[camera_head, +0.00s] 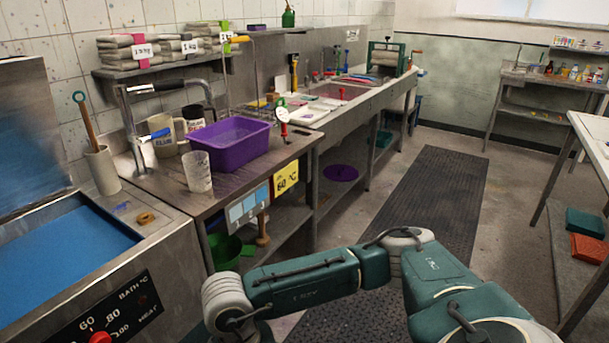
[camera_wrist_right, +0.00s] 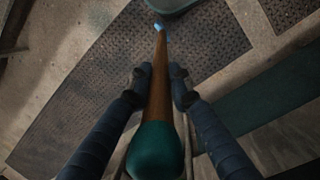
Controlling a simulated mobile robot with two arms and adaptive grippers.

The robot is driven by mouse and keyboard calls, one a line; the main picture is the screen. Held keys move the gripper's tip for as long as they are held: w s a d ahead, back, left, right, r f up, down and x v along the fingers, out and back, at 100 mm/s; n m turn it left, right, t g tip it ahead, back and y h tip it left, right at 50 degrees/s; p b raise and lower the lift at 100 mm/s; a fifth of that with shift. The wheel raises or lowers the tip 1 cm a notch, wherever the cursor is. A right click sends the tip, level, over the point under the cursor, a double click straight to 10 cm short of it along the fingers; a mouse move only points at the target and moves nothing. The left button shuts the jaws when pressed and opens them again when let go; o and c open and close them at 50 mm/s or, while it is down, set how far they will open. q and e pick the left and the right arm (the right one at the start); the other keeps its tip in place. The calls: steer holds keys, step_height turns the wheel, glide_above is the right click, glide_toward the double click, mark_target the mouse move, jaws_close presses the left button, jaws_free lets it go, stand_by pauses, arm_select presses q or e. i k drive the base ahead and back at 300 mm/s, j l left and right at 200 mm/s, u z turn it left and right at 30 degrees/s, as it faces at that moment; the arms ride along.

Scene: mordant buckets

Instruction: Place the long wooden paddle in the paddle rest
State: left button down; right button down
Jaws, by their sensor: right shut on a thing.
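In the right wrist view my right gripper (camera_wrist_right: 158,76) is shut on a long wooden stick (camera_wrist_right: 160,92), which I take to be the paddle. Its near end is a rounded dark green knob, and its far tip is light blue. The stick runs lengthwise between the two fingers, above the floor. In the head view the right arm shows, but its gripper and the paddle are out of frame. A pale cylinder (camera_head: 103,171) beside the blue bath holds another wooden stick with a teal ring; I cannot tell whether it is the paddle rest. My left gripper is not in view.
The blue bath (camera_head: 65,244) is at left. A purple tub (camera_head: 229,138), clear beaker (camera_head: 197,172) and mug (camera_head: 165,136) stand on the bench. A green bucket (camera_head: 224,251) is below. The dark floor mat (camera_head: 440,185) is clear; a white table (camera_head: 592,130) is at right.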

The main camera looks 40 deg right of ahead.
mark_target(302, 177)
steer(key=i+l, duration=0.35)
steer(key=l, duration=0.25)
steer(key=i+l+z, duration=0.15)
steer(key=i+l, duration=0.2)
steer(key=l, duration=0.25)
steer(key=i+l, duration=0.4)
steer(key=l, duration=0.15)
steer(key=z, duration=0.05)
